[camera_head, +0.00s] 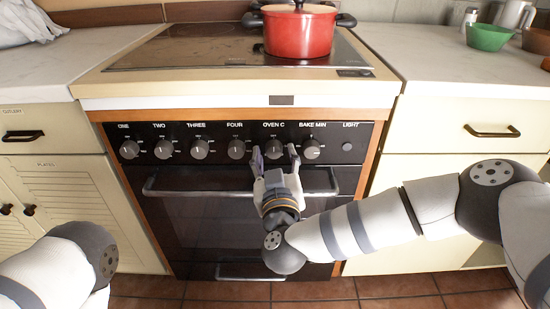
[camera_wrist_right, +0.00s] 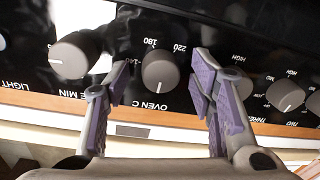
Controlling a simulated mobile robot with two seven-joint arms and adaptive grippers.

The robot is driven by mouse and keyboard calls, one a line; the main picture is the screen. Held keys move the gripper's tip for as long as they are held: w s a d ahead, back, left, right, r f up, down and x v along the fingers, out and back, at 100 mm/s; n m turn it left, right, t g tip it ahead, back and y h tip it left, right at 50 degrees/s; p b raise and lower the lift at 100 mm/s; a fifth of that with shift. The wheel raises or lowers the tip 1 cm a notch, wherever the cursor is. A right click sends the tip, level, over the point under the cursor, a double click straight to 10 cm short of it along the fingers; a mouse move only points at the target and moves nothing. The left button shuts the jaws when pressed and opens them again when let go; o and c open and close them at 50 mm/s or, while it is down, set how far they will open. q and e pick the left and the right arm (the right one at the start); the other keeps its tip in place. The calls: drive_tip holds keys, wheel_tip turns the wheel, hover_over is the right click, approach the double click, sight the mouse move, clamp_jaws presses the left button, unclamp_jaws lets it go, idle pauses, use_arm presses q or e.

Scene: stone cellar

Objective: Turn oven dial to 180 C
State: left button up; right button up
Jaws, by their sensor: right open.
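The oven dial, a round grey knob (camera_head: 273,149) labelled OVEN C, is on the black control panel (camera_head: 350,131). In the upside-down wrist view the dial (camera_wrist_right: 160,72) has its white mark toward the OVEN C label. The numbers 180 and 220 are printed on its opposite side. My right gripper (camera_head: 275,155) is open in front of the panel. In the wrist view its purple-padded fingers (camera_wrist_right: 160,80) stand on either side of the dial with gaps showing; contact is not visible. My left gripper is out of view.
Neighbouring knobs, BAKE MIN (camera_head: 311,149) and FOUR (camera_head: 237,149), sit close on both sides. The oven door handle (camera_head: 190,193) runs below the dials. A red pot (camera_head: 299,35) stands on the hob above. A green bowl (camera_head: 488,37) is on the right counter.

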drive_tip(key=shift+c, duration=0.2)
drive_tip(key=c, duration=1.1)
